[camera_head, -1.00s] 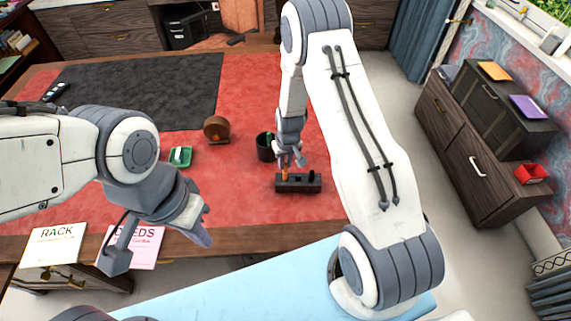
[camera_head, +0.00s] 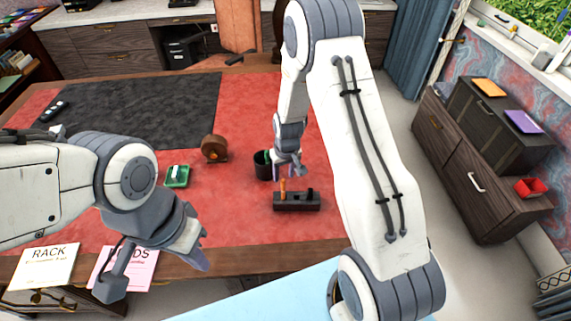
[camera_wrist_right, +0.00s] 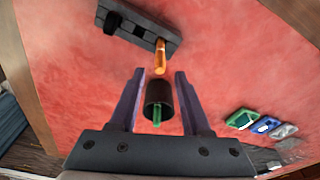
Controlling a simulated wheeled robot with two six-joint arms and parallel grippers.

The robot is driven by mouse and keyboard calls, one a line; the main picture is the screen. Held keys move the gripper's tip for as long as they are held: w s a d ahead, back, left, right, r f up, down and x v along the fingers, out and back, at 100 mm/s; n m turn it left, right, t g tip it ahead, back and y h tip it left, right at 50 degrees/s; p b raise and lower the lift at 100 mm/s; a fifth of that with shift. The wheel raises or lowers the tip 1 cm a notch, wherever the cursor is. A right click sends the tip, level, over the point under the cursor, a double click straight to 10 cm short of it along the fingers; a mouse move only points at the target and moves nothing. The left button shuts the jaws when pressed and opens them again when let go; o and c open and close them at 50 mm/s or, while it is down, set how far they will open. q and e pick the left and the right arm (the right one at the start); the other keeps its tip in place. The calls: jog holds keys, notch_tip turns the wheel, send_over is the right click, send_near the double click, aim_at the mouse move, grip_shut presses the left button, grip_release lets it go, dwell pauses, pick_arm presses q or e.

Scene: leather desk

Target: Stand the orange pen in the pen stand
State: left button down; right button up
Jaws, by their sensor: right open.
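The orange pen (camera_head: 283,186) stands upright in the left end of the dark pen stand (camera_head: 297,203) in the head view. In the right wrist view, the pen (camera_wrist_right: 160,58) rises from one end of the pen stand (camera_wrist_right: 148,30). My right gripper (camera_head: 289,168) is above and just behind the pen, apart from it. Its fingers (camera_wrist_right: 160,73) are spread, with nothing held between them. My left gripper (camera_head: 192,245) hangs at the desk's front left, away from the pen. Its jaw opening is not clear.
A black cup (camera_head: 262,166) with a green item inside stands behind the pen stand. A green tray (camera_head: 177,176) and a brown round object (camera_head: 214,149) lie to the left. The red desk right of the stand is partly hidden by my right arm.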

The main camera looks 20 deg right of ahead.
notch_tip(320, 180, up, 7)
jog(key=s+b, duration=0.1)
jog(key=b, duration=0.1)
jog(key=s+a+r+n, duration=0.3)
jog(key=s+a+r, duration=0.6)
jog(key=s+a, duration=0.25)
jog(key=s+a+r+n+g, duration=0.1)
jog(key=s+a+r+n, duration=0.1)
jog(key=s, duration=0.6)
jog(key=s+a+r+n+y, duration=0.1)
jog(key=s+a+r, duration=0.1)
jog(key=s, duration=0.6)
jog(key=shift+s+r+n+g, duration=0.15)
jog(key=shift+r+n+g, duration=0.2)
jog(key=shift+n+g, duration=0.05)
notch_tip(320, 180, down, 4)
jog(key=b, duration=0.3)
jog(key=shift+r, duration=0.2)
